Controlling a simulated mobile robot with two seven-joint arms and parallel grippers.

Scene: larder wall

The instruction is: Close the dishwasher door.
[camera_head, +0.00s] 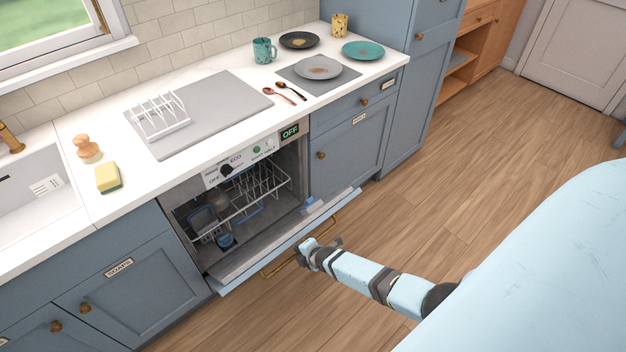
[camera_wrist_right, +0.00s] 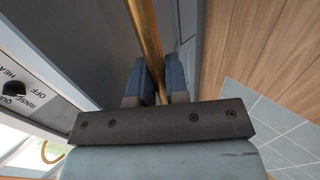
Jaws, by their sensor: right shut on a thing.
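The dishwasher door (camera_head: 290,243) is partly open, tilted outward from the cabinet front, with its top edge towards me. Its brass handle bar (camera_head: 276,270) runs along the outer side; in the right wrist view the bar (camera_wrist_right: 145,30) passes between my two fingers. My right gripper (camera_head: 302,254) is shut on this handle, near its middle; the fingers also show in the right wrist view (camera_wrist_right: 157,72). The dishwasher interior (camera_head: 240,215) shows above the door, with a white wire rack (camera_head: 262,190) and dark dishes inside. My left gripper is not in view.
The counter (camera_head: 215,75) holds a small white rack, a sponge, a brush, plates and mugs. Wooden floor (camera_head: 440,210) is clear in front of the cabinets.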

